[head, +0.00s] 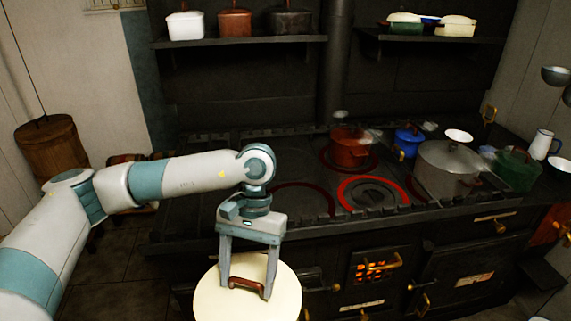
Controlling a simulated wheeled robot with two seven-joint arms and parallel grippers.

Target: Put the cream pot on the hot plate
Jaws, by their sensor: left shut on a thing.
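The cream pot (212,301) shows at the bottom of the head view as a round cream top with a brown handle; its lower part is cut off by the frame edge. My left gripper (248,286) points down with its fingers at the brown handle and is shut on it. The pot is in front of the stove. A hot plate (346,196) glows bright red on the stove top, up and to the right of the pot, and nothing stands on it. My right gripper is not in view.
A rust-red pot (348,152) stands behind the bright ring. A large grey pot (447,168), a blue pot (408,141) and a green pot (516,172) stand to the right. A low rail (430,205) edges the stove front. Several pots sit on shelves above.

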